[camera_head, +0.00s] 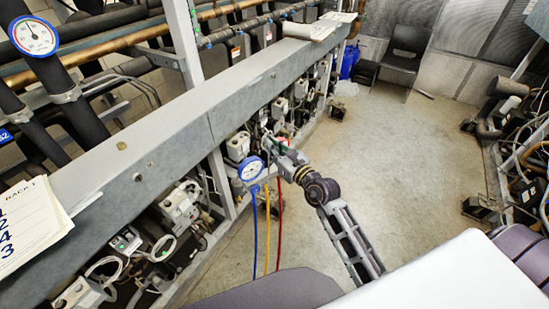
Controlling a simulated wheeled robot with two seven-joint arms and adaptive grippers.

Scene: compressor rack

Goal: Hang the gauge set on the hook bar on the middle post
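The gauge set (251,168) shows as a blue-rimmed dial with blue, yellow and red hoses hanging straight down. It is in front of the rack, just below the long grey beam. My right gripper (281,153) is at its right side and appears shut on it, holding it up in the air; the fingertips are small and partly hidden. A grey post (221,183) stands below the beam, left of the gauge set. I cannot make out a hook bar on it. My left gripper is not in view.
The long grey beam (165,140) runs diagonally, with compressor parts and cables below it. Papers (30,222) lie at its near end and more papers (310,30) at the far end. A black chair (405,50) stands at the back.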

